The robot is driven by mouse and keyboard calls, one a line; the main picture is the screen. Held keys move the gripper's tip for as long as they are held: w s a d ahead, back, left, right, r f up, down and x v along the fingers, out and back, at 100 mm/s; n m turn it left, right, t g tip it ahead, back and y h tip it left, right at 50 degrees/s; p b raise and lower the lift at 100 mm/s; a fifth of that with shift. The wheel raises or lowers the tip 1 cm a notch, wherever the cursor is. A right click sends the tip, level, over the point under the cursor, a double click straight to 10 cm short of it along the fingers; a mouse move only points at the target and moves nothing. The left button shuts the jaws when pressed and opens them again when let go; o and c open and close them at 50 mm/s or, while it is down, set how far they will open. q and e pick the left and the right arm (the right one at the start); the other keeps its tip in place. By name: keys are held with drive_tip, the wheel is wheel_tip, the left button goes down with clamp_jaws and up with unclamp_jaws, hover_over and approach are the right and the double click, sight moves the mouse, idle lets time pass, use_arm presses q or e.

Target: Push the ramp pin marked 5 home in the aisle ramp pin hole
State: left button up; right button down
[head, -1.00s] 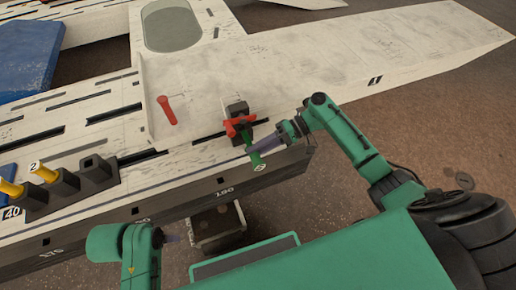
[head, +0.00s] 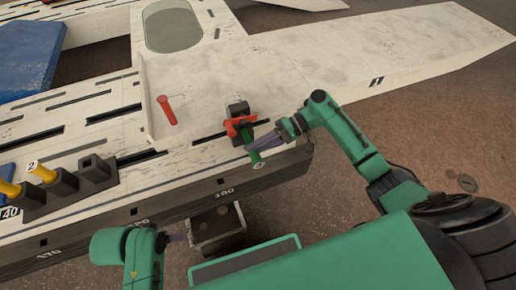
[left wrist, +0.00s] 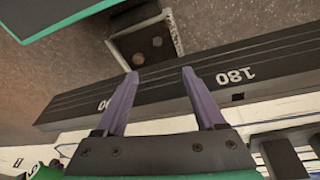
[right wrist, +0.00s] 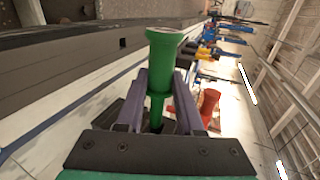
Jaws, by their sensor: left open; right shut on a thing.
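My right gripper (head: 256,148) is shut on a green pin (right wrist: 159,75), beside a black block (head: 238,108) with a red part (head: 240,126) on the bench's near edge. The green pin also shows in the head view (head: 258,162), its pale-marked end facing me; the mark is too small to read. In the right wrist view the pin's wide end points away from the gripper and its thinner part lies between the fingers. Its far end and any hole are hidden. My left gripper (left wrist: 160,78) is open and empty, low in front of the bench edge.
Yellow pins (head: 42,171) sit in black holders (head: 62,182) at the left; another holder (head: 95,168) is empty. A dark box (head: 217,231) is below the bench edge, near my left gripper.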

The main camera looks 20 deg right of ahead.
use_arm(q)
drive_tip(key=shift+w+d+t+h+b, duration=0.35)
drive_tip(key=shift+d+b, duration=0.2)
drive_tip(key=shift+d, duration=0.2)
use_arm(e)
drive_tip(key=shift+w, duration=0.65)
use_arm(q)
drive_tip(key=shift+w+d+r+t, duration=0.1)
drive_tip(key=shift+w+d+t, duration=0.1)
drive_tip(key=shift+d+t, duration=0.1)
use_arm(e)
drive_tip(key=shift+w, duration=0.25)
use_arm(q)
drive_tip(key=shift+m+t+h, duration=0.3)
drive_tip(key=shift+t+h, duration=0.35)
drive_tip(key=shift+t, duration=0.1)
drive_tip(key=shift+w+d+f+b, duration=0.45)
drive_tip(key=shift+w+d+f, duration=0.1)
drive_tip(key=shift+d, duration=0.2)
drive_tip(key=shift+w+d+f+b, duration=0.4)
drive_tip(key=shift+d+f, duration=0.15)
drive_tip(key=shift+d, duration=0.2)
use_arm(e)
drive_tip(key=shift+w+a, duration=0.1)
drive_tip(key=shift+w, duration=0.5)
